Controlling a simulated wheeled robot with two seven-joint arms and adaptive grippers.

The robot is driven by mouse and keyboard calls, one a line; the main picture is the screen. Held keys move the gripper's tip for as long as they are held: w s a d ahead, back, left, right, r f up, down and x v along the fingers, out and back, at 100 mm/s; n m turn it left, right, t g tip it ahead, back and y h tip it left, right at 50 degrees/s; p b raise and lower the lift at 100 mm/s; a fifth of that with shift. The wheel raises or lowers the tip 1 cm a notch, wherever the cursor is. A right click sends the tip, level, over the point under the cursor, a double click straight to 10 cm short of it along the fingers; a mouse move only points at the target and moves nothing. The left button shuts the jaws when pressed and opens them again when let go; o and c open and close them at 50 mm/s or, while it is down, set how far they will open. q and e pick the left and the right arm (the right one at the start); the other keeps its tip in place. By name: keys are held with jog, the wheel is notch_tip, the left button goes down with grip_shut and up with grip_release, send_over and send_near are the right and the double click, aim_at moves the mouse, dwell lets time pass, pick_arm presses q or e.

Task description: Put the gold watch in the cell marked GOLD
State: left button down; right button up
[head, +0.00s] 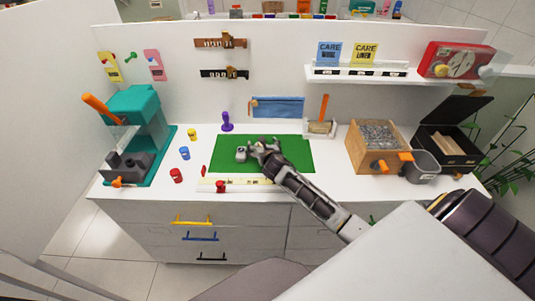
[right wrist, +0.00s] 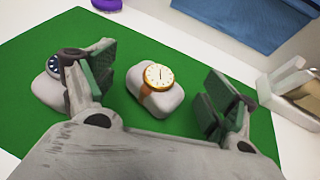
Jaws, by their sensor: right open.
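The gold watch (right wrist: 158,76) has a gold rim, a pale dial and a brown strap, and sits on a grey cushion (right wrist: 160,101) on the green mat. My right gripper (right wrist: 160,90) is open, its two padded fingers on either side of the cushion with gaps showing. In the head view my right gripper (head: 262,149) is over the mat and hides most of this cushion. A second watch with a dark blue dial (right wrist: 54,64) sits on another cushion, left of the left finger. I cannot read any GOLD mark. My left gripper is not in view.
The green mat (head: 290,164) lies mid-bench. A teal press (head: 145,115) and small coloured pots stand left. A wooden box of grey grains (head: 379,134), a grey bin (head: 422,167) and an open black box (head: 440,147) stand right. A blue cloth (right wrist: 238,20) is behind the mat.

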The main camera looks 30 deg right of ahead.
jog(key=shift+v, duration=5.1)
